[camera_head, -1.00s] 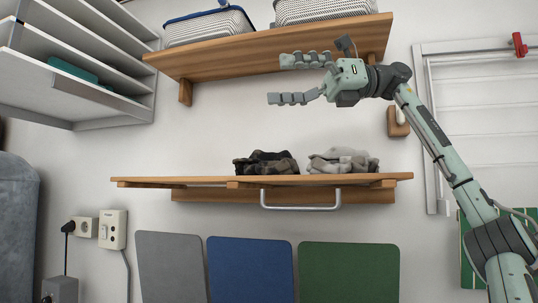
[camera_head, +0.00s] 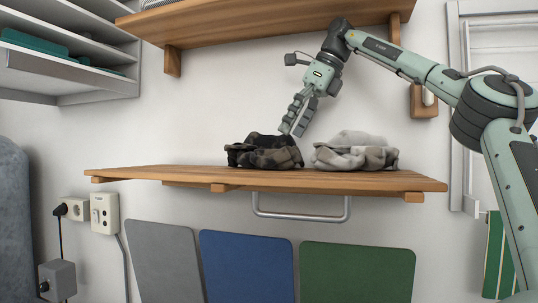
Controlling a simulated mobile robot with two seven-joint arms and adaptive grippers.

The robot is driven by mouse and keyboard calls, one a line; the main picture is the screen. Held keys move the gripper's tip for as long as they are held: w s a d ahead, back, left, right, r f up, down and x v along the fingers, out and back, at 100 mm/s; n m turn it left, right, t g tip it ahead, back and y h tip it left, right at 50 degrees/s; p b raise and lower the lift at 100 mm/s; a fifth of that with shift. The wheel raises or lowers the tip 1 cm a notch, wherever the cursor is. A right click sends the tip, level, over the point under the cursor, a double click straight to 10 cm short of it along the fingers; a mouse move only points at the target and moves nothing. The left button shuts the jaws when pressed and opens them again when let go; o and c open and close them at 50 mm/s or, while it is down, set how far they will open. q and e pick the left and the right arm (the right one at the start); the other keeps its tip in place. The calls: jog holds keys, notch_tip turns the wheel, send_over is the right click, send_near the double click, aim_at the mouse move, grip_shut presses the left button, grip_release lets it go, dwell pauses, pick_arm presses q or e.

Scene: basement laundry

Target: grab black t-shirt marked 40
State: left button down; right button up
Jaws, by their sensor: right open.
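A crumpled dark garment (camera_head: 263,156), black with grey-brown patches, lies on the left part of the wooden wall shelf's load. No number can be read on it. A crumpled light grey garment (camera_head: 355,154) with darker patches lies just right of it. My right gripper (camera_head: 294,129) is open and empty, its fingers pointing down and a little left, just above the dark garment's upper right side in the picture. I cannot tell whether the fingertips touch the cloth. My left gripper is out of view.
The lower wooden shelf (camera_head: 140,173) is bare left of the garments. A metal rail (camera_head: 300,217) hangs below it. Grey, blue and green panels stand below, and a grey shelving unit is at left.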

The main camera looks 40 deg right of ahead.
aim_at(266, 137)
jog(key=w+a, duration=0.1)
jog(key=w, duration=0.2)
jog(key=w+a, duration=0.1)
jog(key=w, duration=0.1)
jog(key=shift+w+a+f+p, duration=0.1)
jog(key=shift+w+a+p, duration=0.15)
jog(key=shift+a+p, duration=0.1)
jog(key=shift+a+f, duration=0.1)
jog(key=shift+f, duration=0.25)
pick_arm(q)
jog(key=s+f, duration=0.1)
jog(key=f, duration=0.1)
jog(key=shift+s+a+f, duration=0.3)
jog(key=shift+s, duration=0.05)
pick_arm(e)
jog(key=shift+f, duration=0.1)
jog(key=c, duration=1.4)
jog(key=shift+f, duration=0.1)
jog(key=c, duration=0.6)
jog(key=shift+c, duration=0.2)
